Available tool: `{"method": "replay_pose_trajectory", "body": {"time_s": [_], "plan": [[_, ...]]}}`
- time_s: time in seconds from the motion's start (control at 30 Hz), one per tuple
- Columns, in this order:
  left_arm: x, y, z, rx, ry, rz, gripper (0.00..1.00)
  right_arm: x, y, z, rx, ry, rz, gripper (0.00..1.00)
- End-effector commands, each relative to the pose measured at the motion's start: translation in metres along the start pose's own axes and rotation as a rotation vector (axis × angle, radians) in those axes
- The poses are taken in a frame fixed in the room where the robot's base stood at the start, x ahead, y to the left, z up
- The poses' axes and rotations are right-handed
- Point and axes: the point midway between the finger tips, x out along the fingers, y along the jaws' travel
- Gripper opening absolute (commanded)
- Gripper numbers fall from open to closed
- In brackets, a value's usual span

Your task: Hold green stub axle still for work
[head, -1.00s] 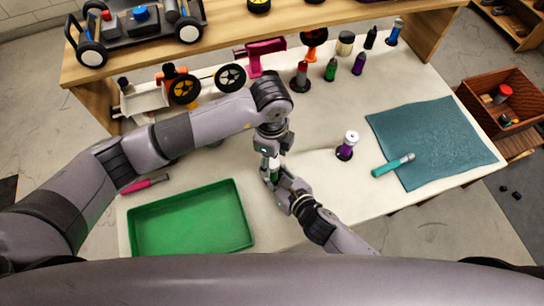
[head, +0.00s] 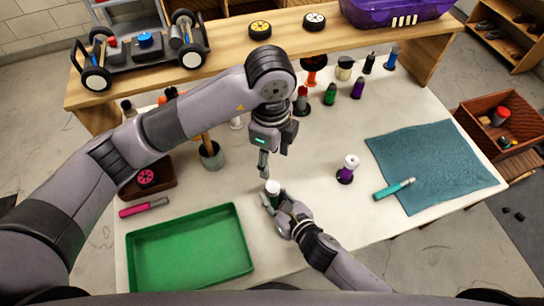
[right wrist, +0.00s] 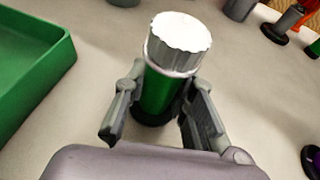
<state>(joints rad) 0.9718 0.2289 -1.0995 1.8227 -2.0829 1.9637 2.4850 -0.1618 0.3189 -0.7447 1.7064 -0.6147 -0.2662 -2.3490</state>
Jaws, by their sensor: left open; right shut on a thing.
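The green stub axle (right wrist: 160,90) stands upright with a white ribbed cap on its top in the right wrist view. In the head view its white top (head: 272,187) shows, and the lower part is largely hidden by my right gripper. My right gripper (right wrist: 155,112) is shut on the green body below the cap, one finger on each side; it also shows in the head view (head: 277,207). My left gripper (head: 264,170) is open and empty, pointing down just above and behind the capped axle.
A green tray (head: 190,250) lies at the left front. A purple stub with a white top (head: 347,169), a teal-handled tool (head: 394,189) and a teal mat (head: 430,160) are to the right. Several coloured stubs stand along the back below a wooden shelf (head: 225,60).

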Motion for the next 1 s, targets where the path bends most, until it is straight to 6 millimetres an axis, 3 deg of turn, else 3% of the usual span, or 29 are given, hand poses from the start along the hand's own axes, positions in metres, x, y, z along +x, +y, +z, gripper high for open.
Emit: {"method": "replay_pose_trajectory", "body": {"time_s": [0.1, 0.13, 0.43, 0.77, 1.0], "plan": [[0.001, 0.0, 0.0, 0.0, 0.0, 0.0, 0.51, -0.001, 0.0, -0.004, 0.001, 0.009, -0.002, 0.0], [0.001, 0.0, 0.0, 0.0, 0.0, 0.0, 0.51, -0.001, 0.0, -0.004, 0.001, 0.009, -0.002, 0.26], [0.001, 0.0, 0.0, 0.0, 0.0, 0.0, 0.51, 0.0, -0.001, -0.004, 0.0, 0.008, -0.003, 0.46], [0.001, 0.0, 0.0, 0.0, 0.0, 0.0, 0.51, -0.001, -0.001, -0.003, 0.0, 0.007, -0.002, 0.48], [0.001, 0.0, 0.0, 0.0, 0.0, 0.0, 0.51, -0.032, -0.001, -0.003, -0.003, 0.007, -0.001, 0.48]]}}
